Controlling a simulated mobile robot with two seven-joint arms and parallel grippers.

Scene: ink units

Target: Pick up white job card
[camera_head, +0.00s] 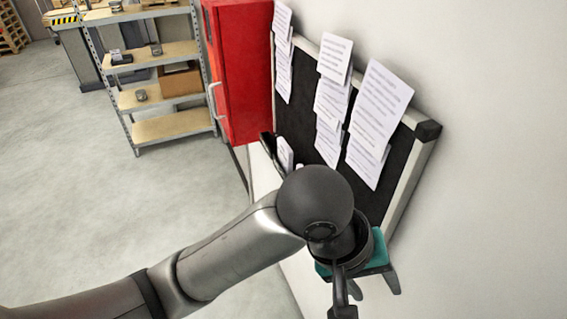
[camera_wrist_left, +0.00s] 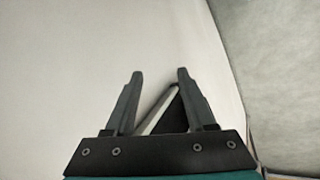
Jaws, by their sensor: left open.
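Several white printed sheets hang on a black board in the head view, among them a large one (camera_head: 378,105), a middle one (camera_head: 334,58) and one at the left (camera_head: 283,62). A smaller white card (camera_head: 286,154) shows low on the board's left side, near my arm. I cannot tell which is the job card. My left gripper (camera_head: 372,284) is below the board's lower right part, and my wrist hides some of the board. In the left wrist view my left gripper (camera_wrist_left: 160,74) is open. A pale strip (camera_wrist_left: 158,110) and a dark patch show between its fingers; no card is clear there.
The black board (camera_head: 398,170) has a pale frame with a dark corner and stands against the white wall (camera_head: 490,180). A red cabinet (camera_head: 240,70) is beside it. Metal shelving (camera_head: 165,128) stands behind at the left. The grey floor (camera_head: 80,190) is clear.

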